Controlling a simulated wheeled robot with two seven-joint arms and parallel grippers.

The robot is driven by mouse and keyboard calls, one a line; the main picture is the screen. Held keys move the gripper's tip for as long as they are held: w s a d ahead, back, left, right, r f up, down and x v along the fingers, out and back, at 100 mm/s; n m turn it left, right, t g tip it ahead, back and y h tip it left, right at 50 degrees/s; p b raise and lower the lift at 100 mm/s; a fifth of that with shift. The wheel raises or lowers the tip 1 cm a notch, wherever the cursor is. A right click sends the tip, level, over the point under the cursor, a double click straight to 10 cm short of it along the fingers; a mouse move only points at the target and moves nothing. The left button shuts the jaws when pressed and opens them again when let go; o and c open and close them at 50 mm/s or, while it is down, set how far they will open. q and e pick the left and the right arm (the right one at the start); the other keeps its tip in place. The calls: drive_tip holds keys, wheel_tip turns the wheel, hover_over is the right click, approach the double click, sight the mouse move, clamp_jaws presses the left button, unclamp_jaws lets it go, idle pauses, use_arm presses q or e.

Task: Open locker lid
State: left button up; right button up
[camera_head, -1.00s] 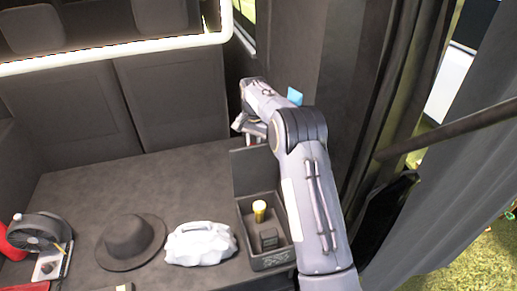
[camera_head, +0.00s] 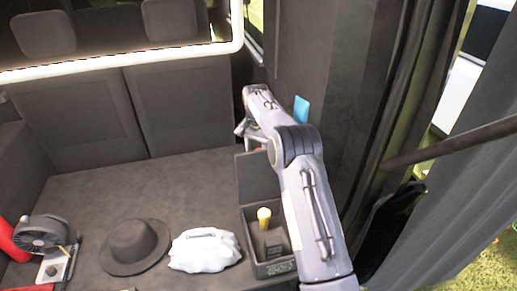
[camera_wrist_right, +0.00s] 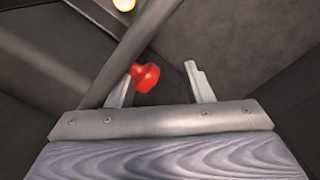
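The locker is a small dark box (camera_head: 290,268) at the right end of the dark surface. Its lid (camera_head: 258,178) stands up at the back, and the box is open at the top. A yellow-topped item (camera_head: 264,214) and a dark block (camera_head: 273,246) show inside. My right gripper (camera_head: 244,130) is by the lid's upper edge. In the right wrist view, its fingers (camera_wrist_right: 163,88) are spread apart. A red knob (camera_wrist_right: 147,77) is beside the left finger, by the lid's edge (camera_wrist_right: 135,45), and is not clamped. My left gripper is out of view.
A dark hat (camera_head: 135,245) and a white bag (camera_head: 205,250) lie left of the locker. A grey fan-like device (camera_head: 45,235) and a red item (camera_head: 10,240) are at the far left. A dark wall (camera_head: 295,60) rises close behind my right arm.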

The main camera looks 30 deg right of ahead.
drive_tip(key=shift+o, duration=0.2)
drive_tip(key=shift+w+a+f, duration=0.1)
drive_tip(key=shift+f, duration=0.2)
drive_tip(key=shift+r, duration=0.2)
wheel_tip(320, 180, up, 8)
drive_tip(key=shift+f, duration=0.2)
idle(0.4)
